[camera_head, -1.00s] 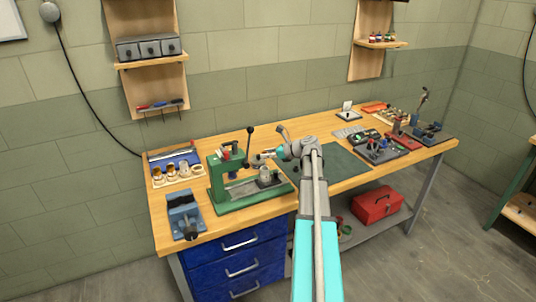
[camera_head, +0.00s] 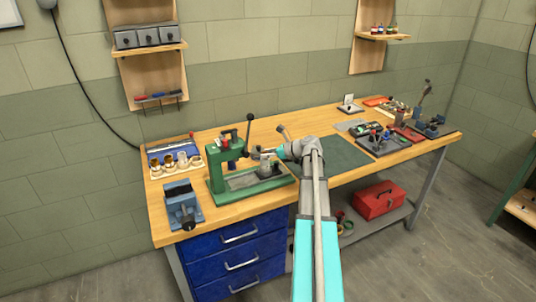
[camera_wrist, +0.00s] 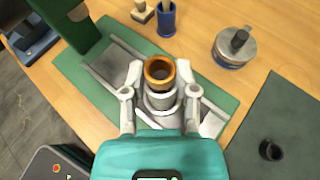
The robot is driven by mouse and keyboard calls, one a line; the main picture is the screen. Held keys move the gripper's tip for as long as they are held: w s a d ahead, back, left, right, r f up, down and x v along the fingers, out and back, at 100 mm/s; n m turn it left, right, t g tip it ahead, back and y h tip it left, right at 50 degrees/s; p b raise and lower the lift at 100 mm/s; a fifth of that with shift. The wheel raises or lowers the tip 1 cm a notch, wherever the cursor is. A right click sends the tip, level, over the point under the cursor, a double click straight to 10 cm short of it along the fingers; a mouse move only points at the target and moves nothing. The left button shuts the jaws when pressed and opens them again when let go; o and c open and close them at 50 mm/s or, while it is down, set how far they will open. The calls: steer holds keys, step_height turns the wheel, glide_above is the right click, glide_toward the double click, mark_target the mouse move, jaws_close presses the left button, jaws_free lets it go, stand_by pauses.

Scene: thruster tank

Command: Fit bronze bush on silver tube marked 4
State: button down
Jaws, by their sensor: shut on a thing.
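The bronze bush (camera_wrist: 160,70) is a short open ring between the fingertips of my gripper (camera_wrist: 160,74) in the wrist view. My gripper is shut on it. A stepped silver tube (camera_wrist: 160,101) shows just below the bush in that view, over the bed of the green press (camera_wrist: 112,62). I cannot tell whether the bush touches the tube or sits around it. No number mark is legible. In the head view my gripper (camera_head: 270,157) is at the right side of the green press (camera_head: 217,170), and the bush is too small to make out.
A wooden tray (camera_head: 172,171) of several rings and a blue vise (camera_head: 182,205) stand left of the press. In the wrist view a round metal tin (camera_wrist: 232,48) and a blue cup (camera_wrist: 166,20) stand beyond. The dark green mat (camera_head: 345,158) to the right is mostly clear.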

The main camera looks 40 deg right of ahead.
steer(key=shift+f, duration=0.4)
steer(key=shift+c, duration=1.5)
jaws_free()
steer(key=shift+r, duration=0.2)
